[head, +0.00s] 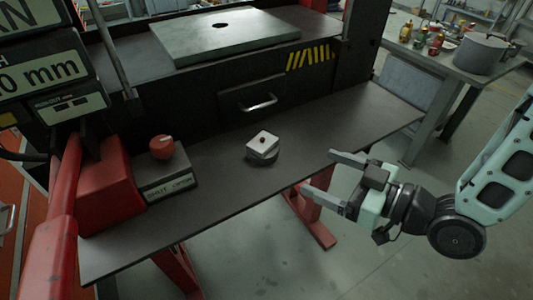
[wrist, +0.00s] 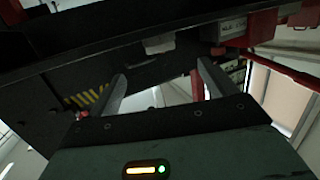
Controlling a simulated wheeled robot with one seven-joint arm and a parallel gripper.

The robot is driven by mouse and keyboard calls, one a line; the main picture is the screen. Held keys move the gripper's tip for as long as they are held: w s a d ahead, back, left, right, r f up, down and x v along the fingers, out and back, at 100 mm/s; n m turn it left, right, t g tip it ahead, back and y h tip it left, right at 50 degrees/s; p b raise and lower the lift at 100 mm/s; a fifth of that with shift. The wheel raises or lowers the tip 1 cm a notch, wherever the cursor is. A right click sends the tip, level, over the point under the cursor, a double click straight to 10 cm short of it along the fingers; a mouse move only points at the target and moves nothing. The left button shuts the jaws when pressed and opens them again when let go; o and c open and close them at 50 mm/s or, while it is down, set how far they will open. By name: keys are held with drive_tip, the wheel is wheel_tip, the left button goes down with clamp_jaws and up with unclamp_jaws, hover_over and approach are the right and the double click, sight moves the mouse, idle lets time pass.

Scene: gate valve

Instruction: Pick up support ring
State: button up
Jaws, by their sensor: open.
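A grey control box (head: 167,178) with a red knob (head: 162,147) stands at the shelf's left. Behind are a drawer handle (head: 258,103) and a raised plate (head: 220,35). A side table (head: 455,55) holds a pot (head: 482,52) and bottles. The shelf right of the ring is clear.

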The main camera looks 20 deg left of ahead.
sight(271, 150)
drive_tip(key=p+x, duration=0.2)
drive_tip(key=x, duration=0.7)
drive_tip(key=shift+a+r, duration=0.1)
drive_tip(key=shift+a, duration=0.2)
drive_tip(key=shift+p+x, duration=1.55)
drive_tip(key=shift+x, duration=1.5)
drive_tip(key=shift+w, duration=0.15)
drive_tip(key=c, duration=1.4)
